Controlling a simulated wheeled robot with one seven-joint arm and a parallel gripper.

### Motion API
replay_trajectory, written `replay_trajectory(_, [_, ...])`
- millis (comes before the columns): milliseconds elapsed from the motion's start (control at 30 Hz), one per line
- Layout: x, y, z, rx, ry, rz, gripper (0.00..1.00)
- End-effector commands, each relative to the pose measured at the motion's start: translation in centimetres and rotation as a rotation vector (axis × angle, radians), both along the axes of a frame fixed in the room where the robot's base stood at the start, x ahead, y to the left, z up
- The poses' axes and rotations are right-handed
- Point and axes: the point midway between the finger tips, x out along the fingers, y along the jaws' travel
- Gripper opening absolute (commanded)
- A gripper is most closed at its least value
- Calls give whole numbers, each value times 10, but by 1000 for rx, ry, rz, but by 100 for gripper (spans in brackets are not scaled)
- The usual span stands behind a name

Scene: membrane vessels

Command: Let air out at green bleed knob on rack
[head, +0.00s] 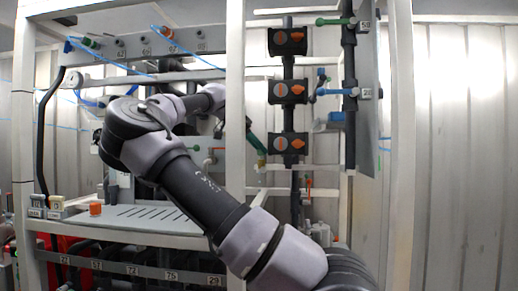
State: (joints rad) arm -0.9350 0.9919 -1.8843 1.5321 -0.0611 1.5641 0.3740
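Several green parts show in the head view, and I cannot tell for certain which is the bleed knob. A small green knob (89,42) sits on the grey rail at the upper left of the rack. A green lever (334,21) sits at the top right, by the dark vertical pipe. A green slanted part (256,142) is just right of the white post. My arm crosses the front of the rack and folds back towards that post. My gripper (219,127) is mostly hidden near the post, and its fingers cannot be made out. No contact with a green part is visible.
The white upright post (235,190) stands close to my wrist. Black valve blocks with orange and grey knobs (288,91) are stacked to its right. Blue levers (338,92) stick out further right. A slotted shelf (120,222) with an orange-capped part (95,208) lies below my arm.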

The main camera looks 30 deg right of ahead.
Motion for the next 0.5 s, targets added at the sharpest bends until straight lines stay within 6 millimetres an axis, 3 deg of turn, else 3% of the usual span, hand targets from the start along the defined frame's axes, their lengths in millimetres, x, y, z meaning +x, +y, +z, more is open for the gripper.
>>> replay_trajectory(33, [0,0,0,0,0,0,15])
replay_trajectory(67, [0,0,0,0,0,0,3])
replay_trajectory(100, [0,0,0,0,0,0,0])
replay_trajectory(267, [1,0,0,2,0,-20,0])
replay_trajectory(500, [3,-2,1,1,1,-233,0])
